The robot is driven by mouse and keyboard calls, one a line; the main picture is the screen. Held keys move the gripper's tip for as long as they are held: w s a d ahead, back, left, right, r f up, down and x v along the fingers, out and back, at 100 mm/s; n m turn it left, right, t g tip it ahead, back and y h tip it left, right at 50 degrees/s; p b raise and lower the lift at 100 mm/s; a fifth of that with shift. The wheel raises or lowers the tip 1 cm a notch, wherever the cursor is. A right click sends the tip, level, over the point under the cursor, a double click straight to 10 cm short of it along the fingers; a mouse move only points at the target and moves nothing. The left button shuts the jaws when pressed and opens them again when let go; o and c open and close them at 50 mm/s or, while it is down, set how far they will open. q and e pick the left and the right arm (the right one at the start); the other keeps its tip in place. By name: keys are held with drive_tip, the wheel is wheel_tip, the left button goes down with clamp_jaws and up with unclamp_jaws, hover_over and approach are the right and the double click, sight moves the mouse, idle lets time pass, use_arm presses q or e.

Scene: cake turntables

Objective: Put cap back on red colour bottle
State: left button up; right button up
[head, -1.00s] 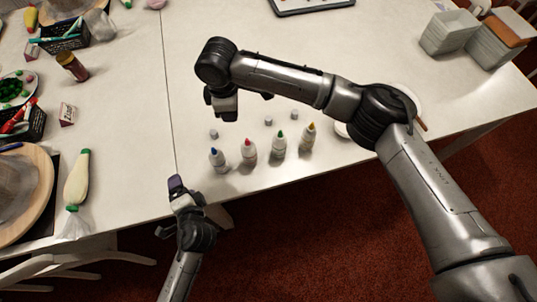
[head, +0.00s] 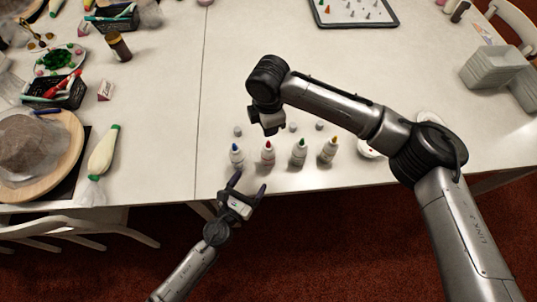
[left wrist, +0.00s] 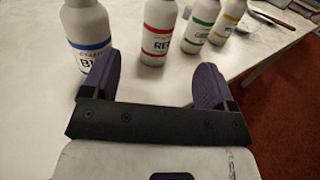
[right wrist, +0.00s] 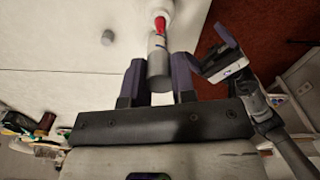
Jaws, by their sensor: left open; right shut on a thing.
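The red colour bottle (head: 267,155) stands upright on the table, white with a red tip, between the blue (head: 236,157) and green bottles (head: 299,154). My right gripper (head: 268,130) is just behind it, pointing down. In the right wrist view the gripper is shut on a small grey cylindrical cap (right wrist: 158,62), lined up with the red tip (right wrist: 160,25); whether they touch I cannot tell. My left gripper (head: 245,184) is open and empty at the table's front edge. In the left wrist view its fingers point toward the blue and red bottles (left wrist: 158,35), apart from the red one.
A yellow-tipped bottle (head: 329,152) stands right of the green one. Loose grey caps (head: 238,131) (head: 293,127) (head: 319,125) stand behind the bottles. A piping bag (head: 104,152) lies at left. The table's middle left is clear.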

sight(265, 158)
idle(0.3)
use_arm(q)
drive_tip(key=x, duration=1.2)
drive_tip(key=shift+c, duration=0.3)
drive_tip(key=c, duration=1.3)
drive_tip(key=shift+f, duration=0.1)
use_arm(e)
drive_tip(key=shift+f, duration=2.55)
drive_tip(key=shift+f, duration=0.85)
drive_tip(key=shift+f, duration=0.6)
